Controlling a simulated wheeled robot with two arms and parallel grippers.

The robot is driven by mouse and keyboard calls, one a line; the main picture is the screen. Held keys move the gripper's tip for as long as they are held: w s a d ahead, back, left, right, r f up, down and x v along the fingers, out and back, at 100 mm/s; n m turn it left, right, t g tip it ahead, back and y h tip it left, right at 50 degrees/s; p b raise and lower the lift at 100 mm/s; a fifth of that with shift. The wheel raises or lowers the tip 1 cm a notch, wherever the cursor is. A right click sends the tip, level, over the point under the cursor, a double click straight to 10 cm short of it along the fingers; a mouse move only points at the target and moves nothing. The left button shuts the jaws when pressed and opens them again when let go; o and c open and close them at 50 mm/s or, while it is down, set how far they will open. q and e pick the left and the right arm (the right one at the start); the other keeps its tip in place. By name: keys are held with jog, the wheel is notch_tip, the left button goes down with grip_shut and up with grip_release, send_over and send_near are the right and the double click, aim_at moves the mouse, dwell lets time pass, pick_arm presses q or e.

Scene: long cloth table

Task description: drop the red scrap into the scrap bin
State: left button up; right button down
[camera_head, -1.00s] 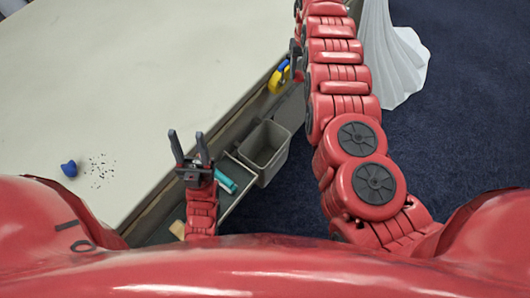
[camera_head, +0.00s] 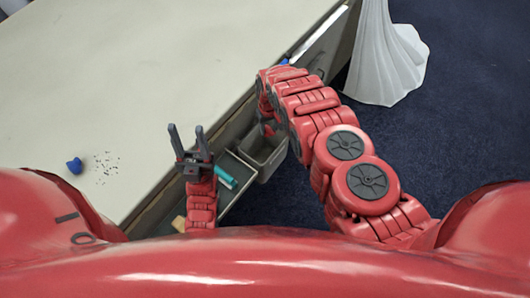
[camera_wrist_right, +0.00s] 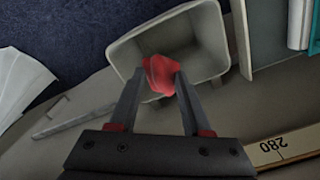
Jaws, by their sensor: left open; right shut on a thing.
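The red scrap (camera_wrist_right: 160,75) is a crumpled piece between the fingertips of my right gripper (camera_wrist_right: 158,84) in the right wrist view. The gripper is shut on it. The grey scrap bin (camera_wrist_right: 207,40) lies beyond the scrap, with its open mouth behind it in that view. My left gripper (camera_head: 187,142) is open and empty, pointing up near the table's edge.
A shelf tray with a teal roll (camera_head: 226,178) is beside the bin. A blue lump (camera_head: 74,166) and dark specks (camera_head: 105,165) lie on the pale table (camera_head: 170,60). White draped cloth (camera_head: 385,65) stands on the blue floor at the right.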

jog(key=shift+w+f+b, duration=0.1)
jog(key=shift+f+b, duration=1.6)
jog(key=shift+f, duration=0.7)
jog(key=shift+c, duration=1.4)
grip_release()
jog(key=shift+r, duration=0.1)
